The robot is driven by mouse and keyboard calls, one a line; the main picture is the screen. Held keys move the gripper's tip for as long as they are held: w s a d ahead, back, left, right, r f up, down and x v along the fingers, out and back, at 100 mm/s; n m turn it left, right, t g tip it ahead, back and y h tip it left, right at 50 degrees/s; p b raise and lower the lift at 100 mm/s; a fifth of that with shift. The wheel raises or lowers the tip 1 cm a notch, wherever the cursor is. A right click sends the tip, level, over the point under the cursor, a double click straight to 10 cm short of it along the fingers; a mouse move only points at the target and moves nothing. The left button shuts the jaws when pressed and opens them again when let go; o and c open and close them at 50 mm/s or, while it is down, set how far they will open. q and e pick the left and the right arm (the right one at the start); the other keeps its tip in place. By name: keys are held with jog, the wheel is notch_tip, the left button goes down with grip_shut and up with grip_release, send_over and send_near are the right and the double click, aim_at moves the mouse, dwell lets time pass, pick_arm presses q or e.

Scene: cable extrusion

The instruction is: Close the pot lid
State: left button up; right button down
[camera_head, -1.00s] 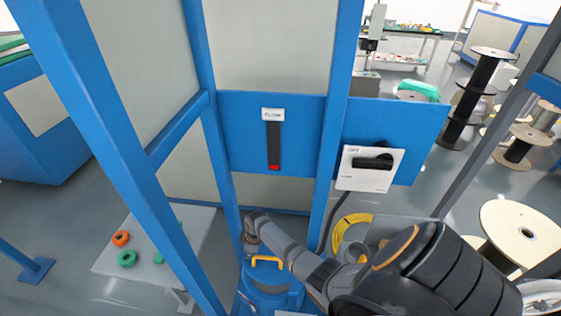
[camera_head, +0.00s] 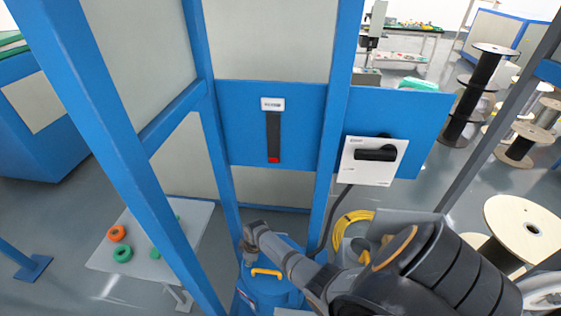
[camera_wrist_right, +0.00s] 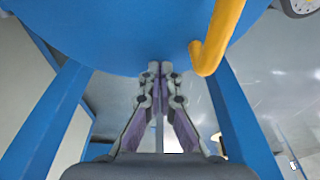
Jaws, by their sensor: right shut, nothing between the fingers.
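The blue pot (camera_head: 283,294) stands at the bottom middle of the head view, between the blue frame posts. Its blue lid carries a yellow handle (camera_head: 266,272). The lid looks roughly level on the pot, but I cannot tell whether it is fully seated. My right gripper (camera_head: 248,248) is at the lid's far left side, partly hidden by its own wrist. In the right wrist view its fingers (camera_wrist_right: 160,72) are together and empty, close to the round blue lid (camera_wrist_right: 110,38). The yellow handle (camera_wrist_right: 214,42) is right of the fingertips. My left gripper is out of view.
Blue frame posts (camera_head: 213,130) rise close behind the pot. A switch box (camera_head: 373,160) with a black handle hangs on the blue panel, its cable running down. A yellow hose coil (camera_head: 350,228) lies right of the pot. A small table (camera_head: 195,228) with rings stands left.

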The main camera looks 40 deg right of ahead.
notch_tip(320, 180, up, 9)
jog(key=p, duration=0.9)
